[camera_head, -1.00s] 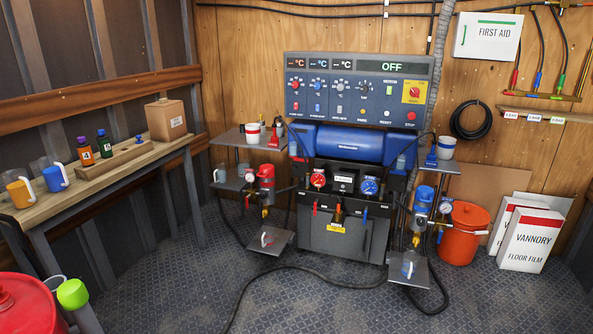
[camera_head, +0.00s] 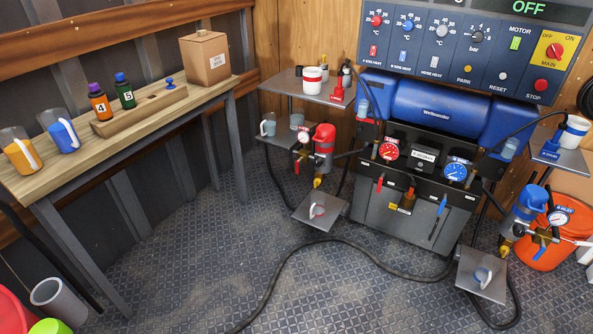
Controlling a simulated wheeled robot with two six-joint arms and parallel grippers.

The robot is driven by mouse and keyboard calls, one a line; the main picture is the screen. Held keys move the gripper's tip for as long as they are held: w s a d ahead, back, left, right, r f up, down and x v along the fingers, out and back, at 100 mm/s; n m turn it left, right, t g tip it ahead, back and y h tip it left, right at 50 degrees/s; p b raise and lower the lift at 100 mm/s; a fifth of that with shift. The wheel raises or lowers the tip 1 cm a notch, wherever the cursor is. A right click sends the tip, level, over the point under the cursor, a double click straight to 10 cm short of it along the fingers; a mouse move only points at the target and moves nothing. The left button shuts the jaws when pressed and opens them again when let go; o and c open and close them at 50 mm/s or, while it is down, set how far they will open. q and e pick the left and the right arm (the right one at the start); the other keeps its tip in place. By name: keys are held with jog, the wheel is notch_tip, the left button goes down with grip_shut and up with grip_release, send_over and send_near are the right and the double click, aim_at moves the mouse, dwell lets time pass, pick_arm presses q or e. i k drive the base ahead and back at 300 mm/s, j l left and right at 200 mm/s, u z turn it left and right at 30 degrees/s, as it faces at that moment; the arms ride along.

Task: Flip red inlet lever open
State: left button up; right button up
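A red transfer pump (camera_head: 323,145) stands left of the machine, with a round white gauge (camera_head: 304,137) at its left side. A small red part beside that gauge may be the red inlet lever; it is too small to read its position. Another small red lever (camera_head: 379,184) hangs below the red gauge (camera_head: 388,150) on the machine front, pointing down. A blue lever (camera_head: 441,207) hangs below the blue gauge (camera_head: 456,172). Neither of my grippers is in view.
A grey drip plate with a cup (camera_head: 318,211) sits low below the red pump. A shelf (camera_head: 300,90) stands above it. A black hose (camera_head: 330,243) crosses the floor. A wooden bench (camera_head: 80,165) runs along the left wall. The floor between (camera_head: 200,240) is mostly clear.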

aim_at(299, 161)
jog(key=i+j, duration=0.15)
jog(key=i, duration=0.6)
jog(key=i+j+u, duration=0.1)
jog(key=i, duration=0.6)
jog(key=i+j, duration=0.2)
jog(key=i, duration=0.55)
